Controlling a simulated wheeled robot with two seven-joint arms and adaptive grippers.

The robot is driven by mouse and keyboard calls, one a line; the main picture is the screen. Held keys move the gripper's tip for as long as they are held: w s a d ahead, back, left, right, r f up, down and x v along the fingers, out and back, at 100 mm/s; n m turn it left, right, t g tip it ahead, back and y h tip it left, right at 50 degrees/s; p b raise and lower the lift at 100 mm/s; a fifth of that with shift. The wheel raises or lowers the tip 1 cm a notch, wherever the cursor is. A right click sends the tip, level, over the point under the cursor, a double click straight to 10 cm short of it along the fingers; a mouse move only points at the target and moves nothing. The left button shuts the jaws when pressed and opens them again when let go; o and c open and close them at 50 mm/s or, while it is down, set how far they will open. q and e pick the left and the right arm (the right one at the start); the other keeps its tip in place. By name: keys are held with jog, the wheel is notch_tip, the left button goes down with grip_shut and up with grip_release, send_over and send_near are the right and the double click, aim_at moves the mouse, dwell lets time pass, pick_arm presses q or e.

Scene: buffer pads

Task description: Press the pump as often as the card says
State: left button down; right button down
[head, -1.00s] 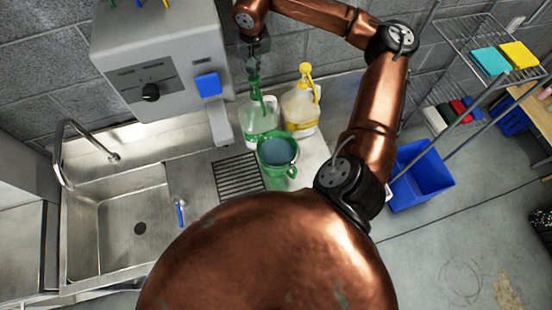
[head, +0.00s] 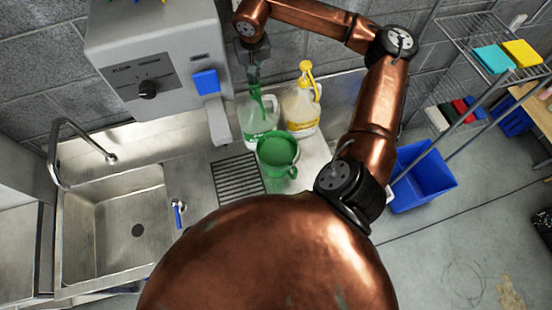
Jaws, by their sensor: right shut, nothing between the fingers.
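A white jug with a green label and green pump (head: 259,123) stands on the counter beside the sink. My right gripper (head: 254,63) is shut and empty, directly over the green pump's top, and seems to touch it. A green cup (head: 278,172) with a handle stands in front of this jug, under the spout, and its inside looks green. A second white jug with a yellow pump (head: 302,108) stands just to the right. No card can be made out. My left gripper is out of view.
A grey dispenser box (head: 155,55) with a knob and blue button hangs close to the left of the jugs. The sink (head: 110,205) and a drain grate (head: 238,177) lie left. A blue bin (head: 422,178) and wire shelf (head: 480,35) stand right.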

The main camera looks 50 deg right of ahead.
jog(key=shift+w+d+p+v, duration=0.1)
jog(key=shift+w+p+v, duration=0.1)
jog(key=shift+p+v, duration=0.75)
jog(key=shift+w+d+p+v, duration=0.2)
jog(key=shift+p+v, duration=0.35)
jog(key=shift+v, duration=0.75)
jog(key=shift+r, duration=0.1)
jog(key=shift+s+a+b+x, duration=0.15)
jog(key=shift+b+x, duration=0.35)
jog(key=shift+x, duration=0.3)
jog(key=shift+s+a+b+x, duration=0.1)
jog(key=shift+b+x, duration=0.4)
jog(key=shift+x, duration=0.25)
jog(key=shift+s+a+b+x, duration=0.15)
jog(key=shift+b+x, duration=0.35)
jog(key=shift+x, duration=0.3)
jog(key=shift+w+d+p+v, duration=0.15)
jog(key=shift+p+v, duration=0.35)
jog(key=shift+v, duration=0.25)
jog(key=shift+w+d+p+v, duration=0.1)
jog(key=shift+p+v, duration=0.4)
jog(key=shift+v, duration=0.25)
jog(key=shift+w+d+p+v, duration=0.15)
jog(key=shift+p+v, duration=0.35)
jog(key=shift+v, duration=0.25)
jog(key=shift+a+r, duration=0.1)
jog(key=shift+r, duration=0.1)
